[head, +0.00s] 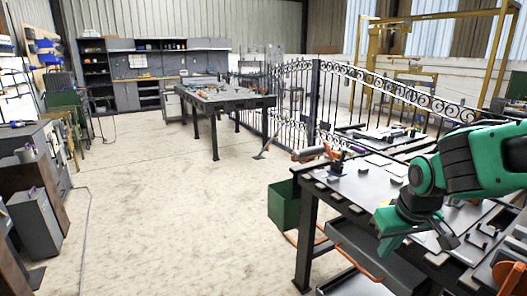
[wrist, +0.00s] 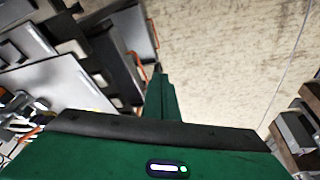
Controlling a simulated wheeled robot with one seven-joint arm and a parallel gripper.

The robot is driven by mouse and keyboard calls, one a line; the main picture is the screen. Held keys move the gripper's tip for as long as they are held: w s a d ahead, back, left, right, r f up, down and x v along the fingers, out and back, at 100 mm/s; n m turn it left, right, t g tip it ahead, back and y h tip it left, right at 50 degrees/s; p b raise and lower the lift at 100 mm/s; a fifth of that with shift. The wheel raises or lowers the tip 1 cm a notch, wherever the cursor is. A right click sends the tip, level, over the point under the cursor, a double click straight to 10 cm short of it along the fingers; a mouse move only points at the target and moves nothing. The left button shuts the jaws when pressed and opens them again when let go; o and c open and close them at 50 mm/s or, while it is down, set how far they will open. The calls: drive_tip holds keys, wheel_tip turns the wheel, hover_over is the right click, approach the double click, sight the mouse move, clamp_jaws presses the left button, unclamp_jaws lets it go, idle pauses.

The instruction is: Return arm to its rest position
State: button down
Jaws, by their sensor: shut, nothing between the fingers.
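My green and black arm reaches in from the right edge of the head view, over the near workbench (head: 345,187). Its wrist is bent downward and my gripper (head: 388,243) hangs beside the bench's front edge. In the wrist view, my gripper's fingers (wrist: 160,80) show as one narrow green piece beyond the green housing, shut with nothing held. The exact fingertips are hard to make out in the head view.
Metal parts and tools lie on the near bench. A green bin (head: 284,205) hangs at its left end, and a grey drawer (head: 350,245) sits under its front. A scrolled iron gate (head: 300,95) stands behind. The concrete floor (head: 170,220) at left is open.

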drive_tip(key=s+d+m+g, duration=0.2)
drive_tip(key=s+d+m, duration=0.2)
drive_tip(key=s, duration=0.6)
drive_tip(key=s+d+m+g, duration=0.2)
drive_tip(key=s+d, duration=0.5)
drive_tip(key=s, duration=0.4)
drive_tip(key=shift+d+m, duration=0.2)
drive_tip(key=shift+m, duration=0.7)
drive_tip(key=shift+s, duration=0.1)
